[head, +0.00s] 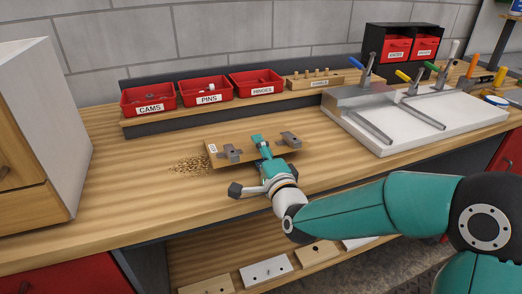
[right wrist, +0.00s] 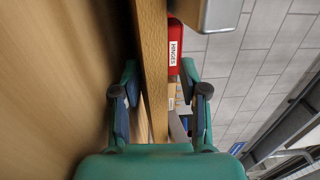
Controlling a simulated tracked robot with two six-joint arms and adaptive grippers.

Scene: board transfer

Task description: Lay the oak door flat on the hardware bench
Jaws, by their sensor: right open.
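The oak door (head: 213,148), a small wooden board with a white label at its left end, shows over the middle of the hardware bench (head: 130,209). Two grey metal fittings (head: 230,153) are on it. I cannot tell whether it rests on the bench. My right gripper (head: 262,149) is at the door's front edge and covers part of it. In the right wrist view my right gripper (right wrist: 160,92) is open, its fingers on either side of the door's edge (right wrist: 153,62). A grey fitting (right wrist: 221,14) shows beside it. My left gripper is out of view.
Red bins for cams (head: 148,98), pins (head: 206,92) and hinges (head: 257,83) stand along the back. Wood chips (head: 188,166) lie left of the door. A white cabinet (head: 45,125) is at left, a white clamping fixture (head: 445,115) at right. Bare bench lies in front.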

